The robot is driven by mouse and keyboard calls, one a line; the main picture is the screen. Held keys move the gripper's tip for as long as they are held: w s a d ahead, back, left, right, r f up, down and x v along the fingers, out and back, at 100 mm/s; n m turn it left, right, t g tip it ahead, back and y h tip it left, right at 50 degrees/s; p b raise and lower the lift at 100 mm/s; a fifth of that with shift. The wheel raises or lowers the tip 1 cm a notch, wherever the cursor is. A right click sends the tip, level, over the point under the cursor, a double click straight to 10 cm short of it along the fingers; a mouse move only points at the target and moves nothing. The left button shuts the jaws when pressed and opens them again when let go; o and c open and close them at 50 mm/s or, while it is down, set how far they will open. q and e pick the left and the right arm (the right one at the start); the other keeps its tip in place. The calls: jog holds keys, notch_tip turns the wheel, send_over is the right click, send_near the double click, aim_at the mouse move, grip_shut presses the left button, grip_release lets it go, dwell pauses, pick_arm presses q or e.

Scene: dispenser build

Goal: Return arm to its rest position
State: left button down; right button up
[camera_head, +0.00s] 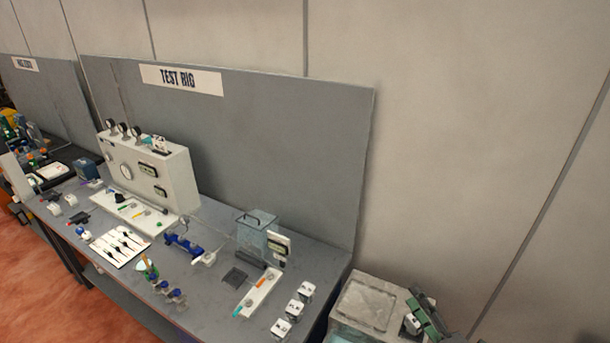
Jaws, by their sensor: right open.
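I cannot make out either of my grippers or arms in the head view. The task names no object other than the arm, so its pose cannot be read from this frame.
A grey box (366,307) and green parts (426,317) are at lower right.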

jog(key=s+d+f+m+g+h, duration=0.25)
jog(key=d+f+m+h, duration=0.55)
jog(key=d+m+h, duration=0.5)
jog(key=s+d+f+m+g+y, duration=0.1)
jog(key=s+d+f+m+g, duration=0.25)
jog(key=s+f+m, duration=0.5)
jog(key=s+a+f+m+g+y, duration=0.1)
jog(key=s+a+f+g+y, duration=0.1)
jog(key=s+a+f+g, duration=0.4)
jog(key=s+a+f+m+g+y, duration=0.2)
jog(key=s+a+f+y, duration=0.15)
jog(key=s+f, duration=0.5)
notch_tip(320, 180, down, 40)
jog(key=s+a+g+b, duration=0.1)
jog(key=s+a+b, duration=0.1)
jog(key=b, duration=0.7)
jog(key=s+f+g+b, duration=0.1)
jog(key=s+f+b, duration=0.2)
jog(key=s+f, duration=0.6)
jog(key=s+f+n+b, duration=0.1)
jog(key=s+f+b, duration=0.2)
jog(key=s+f, duration=0.7)
notch_tip(320, 180, down, 4)
jog(key=shift+f+g, duration=0.1)
jog(key=shift+g, duration=0.3)
